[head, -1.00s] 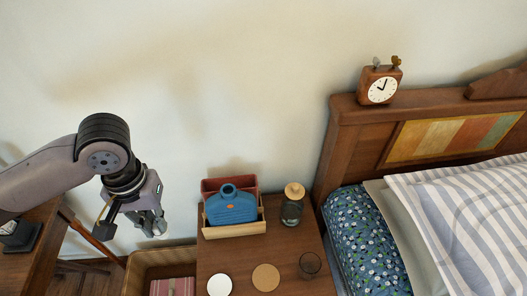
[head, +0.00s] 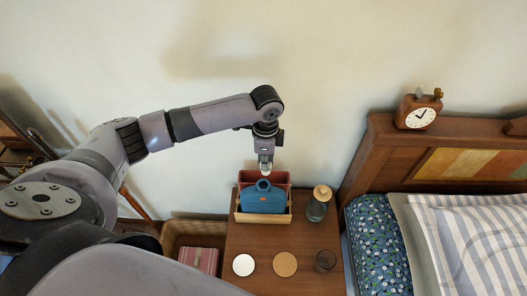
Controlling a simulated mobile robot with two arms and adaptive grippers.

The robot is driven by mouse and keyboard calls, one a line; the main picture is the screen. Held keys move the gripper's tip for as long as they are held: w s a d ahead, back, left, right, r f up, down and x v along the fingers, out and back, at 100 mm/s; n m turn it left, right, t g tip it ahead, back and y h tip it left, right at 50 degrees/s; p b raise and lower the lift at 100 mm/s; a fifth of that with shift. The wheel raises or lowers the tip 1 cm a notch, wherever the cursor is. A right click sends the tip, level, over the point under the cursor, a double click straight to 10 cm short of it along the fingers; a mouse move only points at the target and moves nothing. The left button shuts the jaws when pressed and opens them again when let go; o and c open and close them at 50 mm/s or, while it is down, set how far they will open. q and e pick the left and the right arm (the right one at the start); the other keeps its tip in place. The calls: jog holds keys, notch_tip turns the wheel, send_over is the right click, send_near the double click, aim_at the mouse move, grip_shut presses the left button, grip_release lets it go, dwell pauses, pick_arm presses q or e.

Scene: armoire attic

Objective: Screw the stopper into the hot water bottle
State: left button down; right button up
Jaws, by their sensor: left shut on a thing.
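The blue hot water bottle (head: 264,202) stands upright in a wooden holder (head: 263,218) on the nightstand, its ringed neck facing up. My left gripper (head: 265,169) points down just above the neck, with a small gap appearing between fingertips and neck. It is shut on the stopper, which is too small and too covered by the fingers to make out clearly. No stopper shows elsewhere. My right gripper is not in view.

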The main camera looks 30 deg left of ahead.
pick_arm(q)
jog(key=shift+w+a+f+m, duration=0.15)
jog(key=shift+a+f+m, duration=0.25)
jog(key=shift+m, duration=0.1)
jog(key=shift+f, duration=0.1)
notch_tip(320, 180, down, 5)
jog(key=b, duration=0.5)
jog(key=shift+f+b, duration=0.2)
jog(key=shift+b, duration=0.15)
jog(key=shift+a+f, duration=0.1)
jog(key=shift+f, duration=0.35)
jog(key=shift+f+p, duration=0.2)
jog(key=shift+p, duration=0.2)
dwell(0.4)
jog(key=shift+f+b, duration=0.3)
jog(key=shift+f, duration=1.2)
dwell(1.8)
jog(key=shift+r+p, duration=0.45)
jog(key=shift+p, duration=0.25)
dwell(1.0)
